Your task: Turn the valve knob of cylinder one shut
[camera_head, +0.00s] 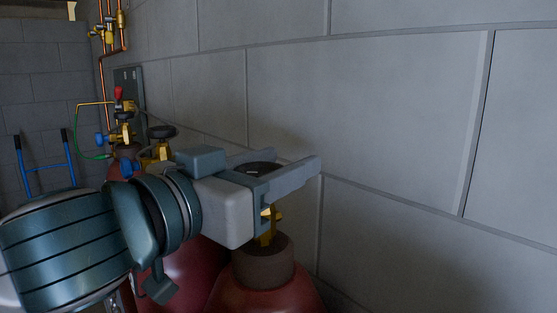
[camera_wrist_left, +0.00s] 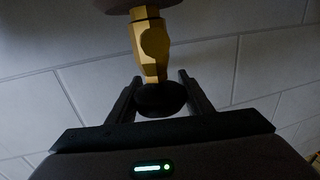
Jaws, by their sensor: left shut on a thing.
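A dark round valve knob (camera_head: 258,168) sits on top of a brass valve (camera_head: 268,224) on a dark red cylinder (camera_head: 266,296) in the head view. My left gripper (camera_head: 285,170) reaches in from the left and is shut on the knob, one finger on each side of it. In the left wrist view the black knob (camera_wrist_left: 160,99) lies between the two dark fingers, with the brass valve body (camera_wrist_left: 152,48) beyond it. The gripper hides part of the valve in the head view. I see no number on the cylinder. My right gripper is not in view.
A grey block wall (camera_head: 400,100) runs close behind the cylinder and fills the right. Another dark knob (camera_head: 161,132) on a brass valve stands farther left. Copper pipes (camera_head: 101,80) and a blue hand truck (camera_head: 46,167) are at the far left.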

